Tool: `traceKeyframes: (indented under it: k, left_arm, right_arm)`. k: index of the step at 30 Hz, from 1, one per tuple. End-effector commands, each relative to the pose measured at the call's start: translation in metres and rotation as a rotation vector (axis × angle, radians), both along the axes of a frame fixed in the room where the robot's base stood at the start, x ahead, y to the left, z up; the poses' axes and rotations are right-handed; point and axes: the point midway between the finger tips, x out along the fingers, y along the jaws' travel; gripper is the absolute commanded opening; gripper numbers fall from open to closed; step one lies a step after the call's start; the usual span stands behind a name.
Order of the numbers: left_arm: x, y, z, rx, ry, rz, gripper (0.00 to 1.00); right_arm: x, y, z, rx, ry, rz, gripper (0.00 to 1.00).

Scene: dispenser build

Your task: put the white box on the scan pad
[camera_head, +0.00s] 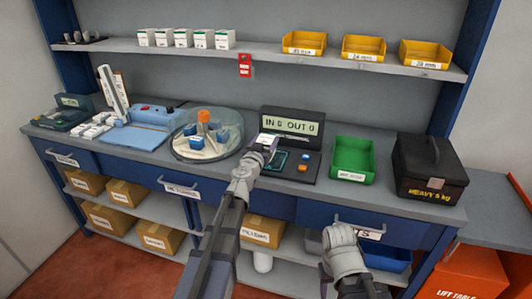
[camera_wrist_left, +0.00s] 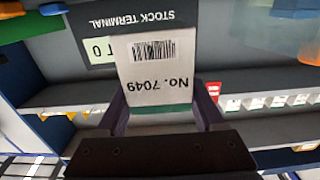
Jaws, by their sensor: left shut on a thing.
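My left gripper (camera_head: 264,148) is over the bench, in front of the stock terminal. It is shut on the white box (camera_head: 267,139), which shows in the left wrist view (camera_wrist_left: 152,68) between the fingers with a barcode and "No. 7049". The scan pad (camera_head: 278,161) appears to be the dark panel with a teal-edged square, at the foot of the stock terminal (camera_head: 292,125), just right of the gripper. I cannot tell whether the box touches the pad. The terminal display reads "IN 0 OUT 0". My right gripper (camera_head: 340,236) is low in front of the drawers; its fingers are unclear.
A round clear-covered tray (camera_head: 181,151) stands left of the gripper. A green bin (camera_head: 368,146) and a black heavy case (camera_head: 404,194) stand to the right. Blue and orange buttons (camera_head: 303,167) sit beside the pad. Several white boxes (camera_head: 186,38) and yellow bins (camera_head: 363,47) are on the shelf above.

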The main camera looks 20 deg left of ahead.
Motion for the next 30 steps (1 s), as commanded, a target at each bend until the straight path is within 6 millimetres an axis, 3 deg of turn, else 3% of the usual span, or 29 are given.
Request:
traceKeyframes:
  k: [9, 22, 23, 30]
  left_arm:
    - [0.000, 0.000, -0.037, 0.000, 0.000, 0.000, 0.00]
    - [0.000, 0.000, -0.040, 0.000, 0.000, 0.000, 0.00]
    - [0.000, 0.000, -0.038, 0.000, 0.000, 0.000, 0.73]
    - [0.000, 0.000, -0.038, 0.000, 0.000, 0.000, 1.00]
  right_arm:
    - [0.000, 0.000, -0.037, 0.000, 0.000, 0.000, 0.50]
    - [0.000, 0.000, -0.040, 0.000, 0.000, 0.000, 0.50]
    - [0.000, 0.000, -0.038, 0.000, 0.000, 0.000, 0.50]
    - [0.000, 0.000, -0.038, 0.000, 0.000, 0.000, 0.50]
